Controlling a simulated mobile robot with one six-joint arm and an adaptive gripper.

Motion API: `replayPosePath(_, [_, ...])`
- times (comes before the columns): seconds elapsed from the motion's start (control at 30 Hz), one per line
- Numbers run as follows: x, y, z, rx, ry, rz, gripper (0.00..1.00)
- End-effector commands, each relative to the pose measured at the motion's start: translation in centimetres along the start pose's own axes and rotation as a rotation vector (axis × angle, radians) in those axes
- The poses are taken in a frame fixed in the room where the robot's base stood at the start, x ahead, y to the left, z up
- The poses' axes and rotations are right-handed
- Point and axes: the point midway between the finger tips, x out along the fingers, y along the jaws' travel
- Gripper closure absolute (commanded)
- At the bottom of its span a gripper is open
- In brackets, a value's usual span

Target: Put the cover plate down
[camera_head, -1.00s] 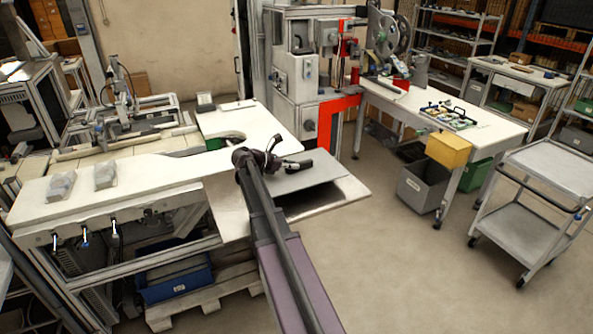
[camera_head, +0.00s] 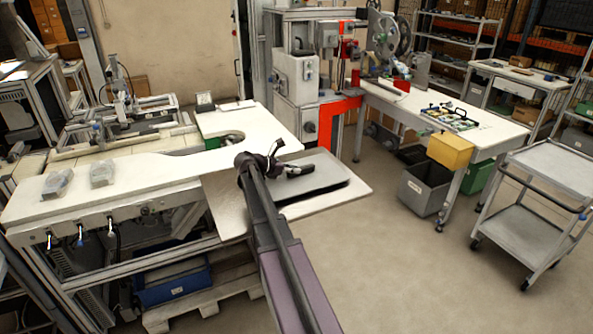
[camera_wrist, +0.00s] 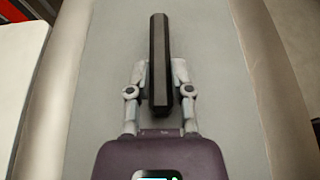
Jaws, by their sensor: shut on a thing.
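The cover plate is a flat grey sheet (camera_head: 325,172) with a dark bar handle (camera_wrist: 158,45) on top. My gripper (camera_wrist: 159,88) is shut on the handle, one finger on each side of it. In the head view my gripper (camera_head: 282,168) is at the left part of the plate. The plate is over the right wing of the white table (camera_head: 357,188), with a dark band along its near edge. I cannot tell whether it touches the tabletop. My arm hides its left end.
Two grey wrapped pieces (camera_head: 103,173) lie on the left part of the white table. A machine with a red-orange frame (camera_head: 328,118) stands just behind the plate. A grey cart (camera_head: 530,225) stands at the right, with clear floor between.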

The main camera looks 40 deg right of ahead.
Motion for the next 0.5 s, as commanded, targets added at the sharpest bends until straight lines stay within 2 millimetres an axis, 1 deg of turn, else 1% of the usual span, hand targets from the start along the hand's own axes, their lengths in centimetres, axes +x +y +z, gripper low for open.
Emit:
replayPosePath(0.17, [-0.01, 0.00, 0.10, 0.000, -0.002, 0.000, 1.00])
replayPosePath(0.33, [0.13, 0.00, -0.24, 0.000, -0.002, 0.000, 1.00])
replayPosePath(0.37, [0.13, -0.01, -0.26, 0.000, 0.000, 0.000, 0.69])
replayPosePath(0.4, [0.10, -0.01, -0.19, 0.000, 0.000, 0.000, 0.57])
replayPosePath(0.47, [0.10, -0.01, -0.18, 0.000, 0.000, 0.000, 0.39])
replayPosePath(0.5, [0.10, 0.00, -0.18, 0.000, 0.000, 0.000, 0.38])
